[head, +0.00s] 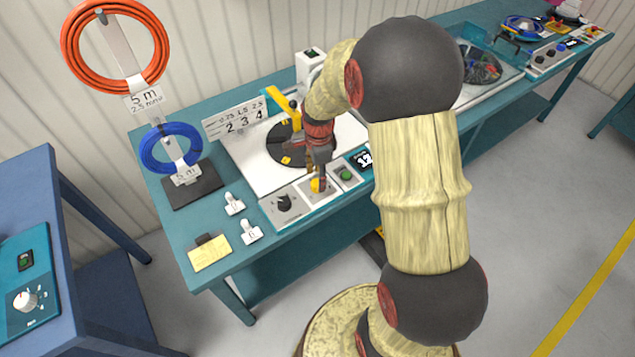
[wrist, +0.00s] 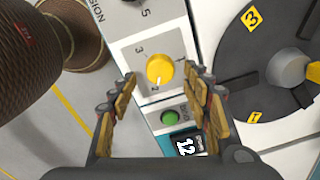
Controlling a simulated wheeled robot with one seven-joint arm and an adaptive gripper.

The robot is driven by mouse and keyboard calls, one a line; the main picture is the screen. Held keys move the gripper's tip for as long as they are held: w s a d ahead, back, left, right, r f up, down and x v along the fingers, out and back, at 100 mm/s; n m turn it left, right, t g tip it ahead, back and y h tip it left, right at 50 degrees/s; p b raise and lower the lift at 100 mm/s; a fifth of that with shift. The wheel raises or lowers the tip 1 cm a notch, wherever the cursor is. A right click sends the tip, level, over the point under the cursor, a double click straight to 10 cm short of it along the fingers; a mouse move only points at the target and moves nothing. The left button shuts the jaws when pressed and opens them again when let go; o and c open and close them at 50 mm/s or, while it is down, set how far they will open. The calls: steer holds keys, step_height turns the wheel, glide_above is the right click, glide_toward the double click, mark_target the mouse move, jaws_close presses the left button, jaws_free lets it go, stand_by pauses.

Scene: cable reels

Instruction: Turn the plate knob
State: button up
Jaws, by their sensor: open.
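The yellow round knob (wrist: 160,70) sits on a pale panel with marks 1, 2 and 3 around it in the wrist view. A light line on the knob points towards the 2. In the head view the knob (head: 317,185) is partly hidden by my gripper (head: 318,172). My gripper (wrist: 160,84) is open, one finger on each side of the knob and seemingly close above it; I cannot tell whether they touch it. The dark round plate (head: 285,148) with yellow number tags lies behind the panel; it also shows in the wrist view (wrist: 240,75).
A green button (wrist: 170,117) and a small display reading 12 (wrist: 186,146) sit beside the knob. A black knob (head: 284,203) is on its other side.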

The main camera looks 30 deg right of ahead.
mark_target(317, 185)
steer(key=shift+f+b, duration=0.3)
steer(key=shift+f, duration=1.15)
steer(key=shift+c, duration=0.8)
steer(key=c, duration=1)
